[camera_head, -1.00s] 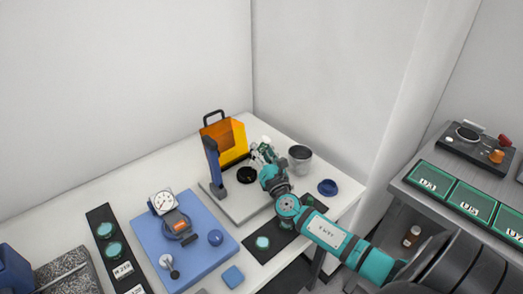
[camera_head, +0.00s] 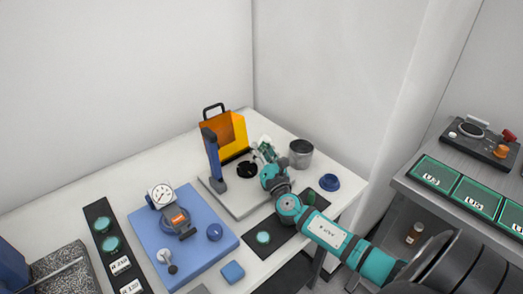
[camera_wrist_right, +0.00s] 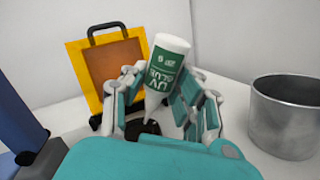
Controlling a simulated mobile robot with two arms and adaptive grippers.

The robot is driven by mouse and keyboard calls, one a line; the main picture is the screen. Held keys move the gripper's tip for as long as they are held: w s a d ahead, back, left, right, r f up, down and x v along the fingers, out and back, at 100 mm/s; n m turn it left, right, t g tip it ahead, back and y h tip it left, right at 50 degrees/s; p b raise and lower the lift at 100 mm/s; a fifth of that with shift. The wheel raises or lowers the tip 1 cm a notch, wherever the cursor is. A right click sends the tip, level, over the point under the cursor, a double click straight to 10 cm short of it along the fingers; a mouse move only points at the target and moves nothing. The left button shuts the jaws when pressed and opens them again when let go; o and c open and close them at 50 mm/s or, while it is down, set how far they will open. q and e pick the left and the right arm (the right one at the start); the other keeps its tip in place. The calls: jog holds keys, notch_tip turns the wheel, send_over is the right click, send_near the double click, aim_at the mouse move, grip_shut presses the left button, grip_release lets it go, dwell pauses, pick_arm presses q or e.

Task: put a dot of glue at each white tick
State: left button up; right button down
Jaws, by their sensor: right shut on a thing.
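My right gripper (camera_wrist_right: 160,100) is shut on a white and green bottle labelled UV glue (camera_wrist_right: 167,65). The bottle is tilted, with its pale nozzle pointing down. The nozzle tip is close over a black round part (camera_wrist_right: 150,128); I cannot tell if it touches. In the head view the black part (camera_head: 246,169) lies on a light grey plate (camera_head: 250,206), just left of my right gripper (camera_head: 262,152). The white ticks cannot be made out, and neither can any glue dots. My left gripper is not in view.
An orange shield with a handle (camera_head: 233,135) and a blue post (camera_head: 212,155) stand close behind and left of the black part. A metal cup (camera_head: 300,154) and a blue round dish (camera_head: 329,183) are to the right.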

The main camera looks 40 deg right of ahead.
jog(key=shift+f+b, duration=0.5)
jog(key=shift+b, duration=0.15)
dwell(0.6)
jog(key=shift+r, duration=0.15)
dwell(1.0)
jog(key=shift+r+p, duration=1.55)
jog(key=shift+r, duration=0.1)
